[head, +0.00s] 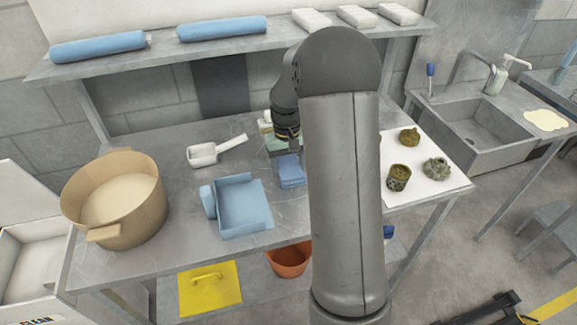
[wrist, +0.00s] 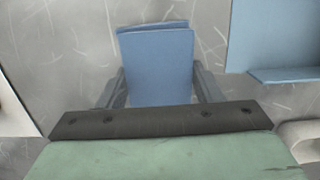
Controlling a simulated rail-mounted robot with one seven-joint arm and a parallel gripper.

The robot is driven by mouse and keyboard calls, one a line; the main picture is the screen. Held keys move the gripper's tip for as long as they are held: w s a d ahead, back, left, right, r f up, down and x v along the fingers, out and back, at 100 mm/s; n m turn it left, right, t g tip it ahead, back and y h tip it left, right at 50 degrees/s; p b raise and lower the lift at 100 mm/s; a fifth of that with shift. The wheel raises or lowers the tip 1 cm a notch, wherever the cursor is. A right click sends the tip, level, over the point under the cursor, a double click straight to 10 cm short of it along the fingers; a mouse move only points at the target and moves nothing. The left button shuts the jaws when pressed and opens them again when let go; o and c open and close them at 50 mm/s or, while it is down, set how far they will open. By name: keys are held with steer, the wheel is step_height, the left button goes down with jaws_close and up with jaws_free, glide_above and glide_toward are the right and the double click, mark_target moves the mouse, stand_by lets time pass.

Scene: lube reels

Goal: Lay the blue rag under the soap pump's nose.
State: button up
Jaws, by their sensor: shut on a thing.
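The blue rag (head: 291,171) is a folded pad at the middle of the workbench, left of my upright arm link. It also shows in the wrist view (wrist: 157,62), between the two grey fingers. My gripper (head: 288,156) is shut on the rag, with a finger at each side of it in the wrist view (wrist: 156,85). I cannot tell whether the rag still touches the bench. The soap pump (head: 495,80), a pale green bottle with a white head, stands behind the sink at the far right. Its nose (head: 522,63) points right. A pale yellow puddle (head: 545,120) lies on the counter nearby.
A blue dustpan-like tray (head: 241,204), white scoop (head: 203,155) and tan pot (head: 115,197) stand left on the bench. Soiled parts (head: 398,177) sit on a white sheet at right. The sink (head: 478,128) has a tall faucet. A floor gap separates bench and sink.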

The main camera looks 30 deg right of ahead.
steer(key=shift+f, duration=0.3)
steer(key=shift+f, duration=0.1)
steer(key=shift+f, duration=0.15)
steer(key=o, duration=1)
steer(key=shift+c, duration=0.2)
